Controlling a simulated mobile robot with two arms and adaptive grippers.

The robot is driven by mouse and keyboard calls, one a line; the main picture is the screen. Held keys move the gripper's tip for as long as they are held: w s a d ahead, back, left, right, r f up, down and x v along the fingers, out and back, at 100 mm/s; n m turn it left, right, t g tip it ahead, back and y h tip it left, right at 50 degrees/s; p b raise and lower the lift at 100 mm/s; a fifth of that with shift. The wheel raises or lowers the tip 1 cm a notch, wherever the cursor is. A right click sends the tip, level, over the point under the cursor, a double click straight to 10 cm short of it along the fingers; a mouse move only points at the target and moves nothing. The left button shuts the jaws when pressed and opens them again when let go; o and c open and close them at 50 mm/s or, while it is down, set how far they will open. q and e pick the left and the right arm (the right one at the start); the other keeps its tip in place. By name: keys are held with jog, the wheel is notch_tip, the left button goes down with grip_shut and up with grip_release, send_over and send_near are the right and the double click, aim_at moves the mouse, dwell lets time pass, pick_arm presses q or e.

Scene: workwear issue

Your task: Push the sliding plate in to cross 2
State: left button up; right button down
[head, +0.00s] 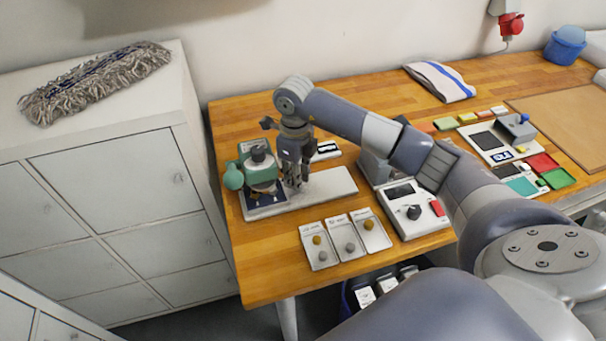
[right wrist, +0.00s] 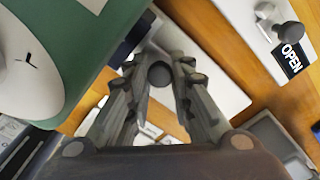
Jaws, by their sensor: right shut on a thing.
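A green press (head: 244,170) stands at the left of the table on a long white base (head: 335,184). A dark blue plate, apparently the sliding plate (head: 259,202), lies under the press head at the base's left end. My right gripper (head: 293,184) is low over the base, just right of the press. In the right wrist view my right gripper (right wrist: 158,65) is shut on a dark round knob (right wrist: 160,75), which seems to belong to the plate; the fingers hide their joint. I cannot make out cross 2. My left gripper is not in view.
A white panel with an OPEN label (right wrist: 291,58) lies behind the base. Three small cards with knobs (head: 345,240) lie in front. A grey and white box with a dial (head: 415,212) stands to the right, under my arm. Bare wood (head: 285,270) shows at the front left.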

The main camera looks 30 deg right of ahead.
jog(key=c, duration=1.4)
grip_release()
jog(key=shift+a, duration=0.2)
jog(key=shift+o, duration=0.2)
jog(key=shift+a, duration=0.1)
jog(key=shift+w+r, duration=0.1)
jog(key=shift+r, duration=0.4)
notch_tip(320, 180, up, 11)
